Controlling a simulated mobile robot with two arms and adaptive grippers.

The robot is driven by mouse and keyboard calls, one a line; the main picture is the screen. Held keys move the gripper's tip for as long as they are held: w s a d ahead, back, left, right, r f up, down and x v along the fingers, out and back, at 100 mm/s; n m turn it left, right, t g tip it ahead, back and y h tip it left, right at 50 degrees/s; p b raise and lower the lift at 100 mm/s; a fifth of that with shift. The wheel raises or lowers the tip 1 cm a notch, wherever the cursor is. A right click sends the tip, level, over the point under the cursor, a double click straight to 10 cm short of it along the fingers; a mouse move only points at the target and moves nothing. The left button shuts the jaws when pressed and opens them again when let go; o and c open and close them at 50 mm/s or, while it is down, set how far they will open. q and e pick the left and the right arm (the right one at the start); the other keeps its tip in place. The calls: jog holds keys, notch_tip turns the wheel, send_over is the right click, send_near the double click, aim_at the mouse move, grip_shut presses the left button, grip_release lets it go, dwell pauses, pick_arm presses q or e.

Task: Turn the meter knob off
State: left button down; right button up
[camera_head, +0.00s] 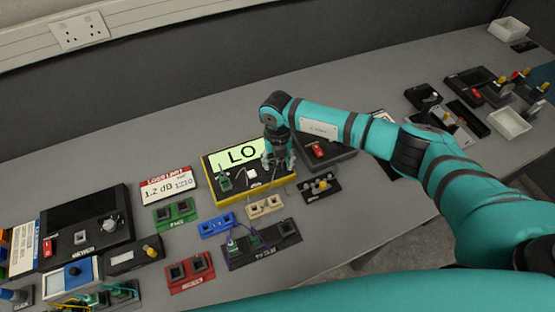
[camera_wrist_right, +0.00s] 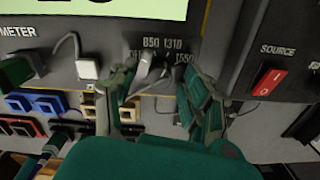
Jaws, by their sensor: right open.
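The meter is a black and yellow box (camera_head: 211,183) with a green screen that reads "LO". It also shows in the right wrist view (camera_wrist_right: 35,48). My left gripper is not in view.
A dark source box (camera_head: 340,152) with a red switch (camera_wrist_right: 268,80) stands close to the right of the meter. Green (camera_head: 176,214), blue (camera_head: 217,227) and red (camera_head: 190,272) connector blocks lie in front. A white plug and cable (camera_wrist_right: 87,68) sit left of the knob.

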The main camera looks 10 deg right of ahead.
grip_shut()
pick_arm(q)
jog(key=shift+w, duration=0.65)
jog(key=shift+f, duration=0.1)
pick_arm(e)
jog(key=n+b, duration=0.2)
jog(key=shift+w+f+b, duration=0.1)
jog(key=shift+f+b, duration=0.1)
jog(key=shift+b, duration=0.15)
jog(key=n+b, duration=1)
jog(key=b, duration=0.1)
jog(key=shift+n+b, duration=0.3)
jog(key=shift+b, duration=0.1)
pick_arm(q)
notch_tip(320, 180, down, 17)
jog(key=b, duration=0.3)
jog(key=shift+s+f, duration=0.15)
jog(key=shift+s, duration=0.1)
pick_arm(e)
jog(key=shift+r+n, duration=0.2)
jog(key=shift+n, duration=1.4)
jog(key=shift+r, duration=0.1)
grip_release()
